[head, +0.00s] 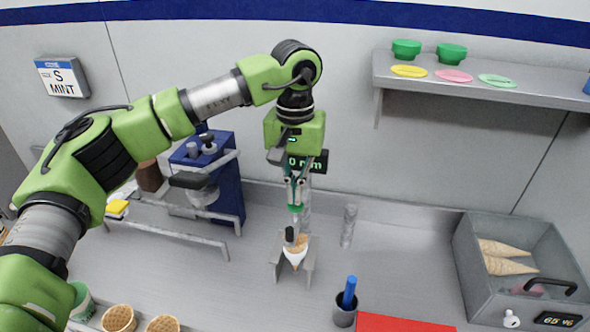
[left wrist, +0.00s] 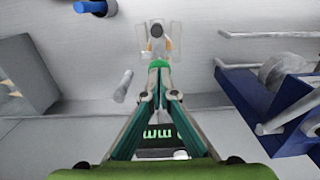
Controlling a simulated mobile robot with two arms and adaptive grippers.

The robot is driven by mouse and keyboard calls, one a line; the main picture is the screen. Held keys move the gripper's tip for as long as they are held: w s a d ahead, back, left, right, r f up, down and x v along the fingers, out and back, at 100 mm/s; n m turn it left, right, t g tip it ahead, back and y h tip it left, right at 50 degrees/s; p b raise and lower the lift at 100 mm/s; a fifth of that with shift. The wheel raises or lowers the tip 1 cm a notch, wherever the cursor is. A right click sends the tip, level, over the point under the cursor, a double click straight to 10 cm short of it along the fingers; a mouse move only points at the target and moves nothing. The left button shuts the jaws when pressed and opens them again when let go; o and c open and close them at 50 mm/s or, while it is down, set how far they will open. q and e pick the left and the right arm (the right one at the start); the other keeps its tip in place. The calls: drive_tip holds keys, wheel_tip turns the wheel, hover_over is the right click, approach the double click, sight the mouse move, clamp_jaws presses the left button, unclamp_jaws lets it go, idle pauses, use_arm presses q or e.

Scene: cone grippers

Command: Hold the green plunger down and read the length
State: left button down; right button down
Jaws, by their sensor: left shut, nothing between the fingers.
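My left gripper (head: 295,202) points straight down with its fingers together and nothing between them. The green plunger (head: 295,208) is right under the fingertips; whether they touch or press it I cannot tell. In the left wrist view the fingertips (left wrist: 160,92) meet just at the green plunger (left wrist: 159,64). The dark length display (head: 318,163) stands behind the gripper; it shows "0 mm" in green, and any digits further left are hidden. Below the plunger, a wrapped cone (head: 295,254) with a dark top sits in a metal stand (head: 309,262). My right gripper is out of view.
A blue machine (head: 228,175) with metal rails stands left of the gripper. A clear tube (head: 348,226) stands right of the stand. A grey bin (head: 468,262) with cones is at the right, and a shelf (head: 510,92) hangs above. A blue marker (head: 349,290) stands in a dark cup in front.

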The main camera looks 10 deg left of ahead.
use_arm(q)
drive_tip(key=shift+f, duration=0.3)
